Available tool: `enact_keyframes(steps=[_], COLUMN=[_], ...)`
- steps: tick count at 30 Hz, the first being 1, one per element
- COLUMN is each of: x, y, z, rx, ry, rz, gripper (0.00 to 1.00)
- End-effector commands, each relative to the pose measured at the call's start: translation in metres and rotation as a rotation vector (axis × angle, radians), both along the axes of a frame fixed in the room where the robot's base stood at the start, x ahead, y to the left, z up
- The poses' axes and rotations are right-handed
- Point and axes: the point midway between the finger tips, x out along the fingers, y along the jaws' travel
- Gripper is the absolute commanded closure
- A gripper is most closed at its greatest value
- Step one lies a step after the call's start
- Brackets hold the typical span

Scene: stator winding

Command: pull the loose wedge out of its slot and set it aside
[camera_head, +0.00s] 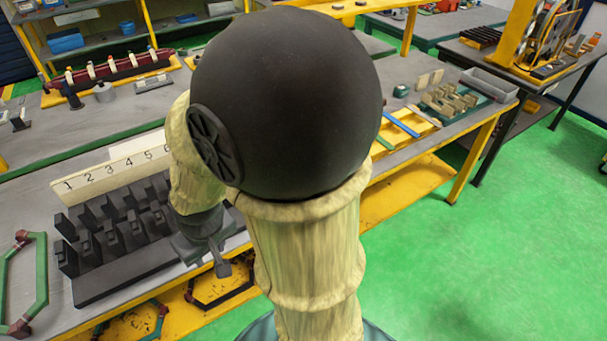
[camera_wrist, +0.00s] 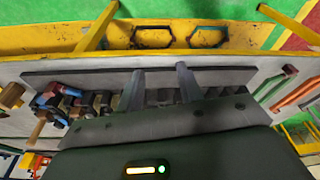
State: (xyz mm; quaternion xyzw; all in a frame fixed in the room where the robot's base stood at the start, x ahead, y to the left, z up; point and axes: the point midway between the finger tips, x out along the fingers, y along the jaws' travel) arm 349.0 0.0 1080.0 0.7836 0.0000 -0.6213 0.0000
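In the wrist view the toothed block (camera_wrist: 160,97) runs across the middle, partly hidden by my gripper's body. My gripper (camera_wrist: 161,75) has its two fingers apart over the teeth, with nothing seen held between them. I cannot pick out the loose wedge in either view.
Green hexagonal coil frames with dark red corners (camera_head: 36,280) lie left of the block; others sit on the yellow shelf below. Blue and red parts (camera_wrist: 62,95) cluster left in the wrist view. A yellow tray (camera_head: 408,128) stands farther right. Green floor is clear at right.

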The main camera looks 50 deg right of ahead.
Motion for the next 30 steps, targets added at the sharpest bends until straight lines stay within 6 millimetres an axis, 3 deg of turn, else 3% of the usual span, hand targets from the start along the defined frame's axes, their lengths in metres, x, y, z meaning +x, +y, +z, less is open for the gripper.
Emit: enact_keyframes(steps=[6, 10, 13, 17, 24, 30], x=[0.000, 0.002, 0.010, 0.033, 0.073, 0.081], y=[0.000, -0.002, -0.014, -0.048, -0.136, -0.203], z=[0.000, 0.000, -0.001, -0.006, -0.022, -0.034], rx=[0.000, -0.002, -0.015, -0.050, -0.123, -0.145], ry=[0.000, -0.005, -0.027, -0.096, -0.293, -0.471], rz=[0.000, -0.003, -0.015, -0.041, -0.072, -0.090], gripper=[0.64, 0.44, 0.44, 0.44, 0.44, 0.44])
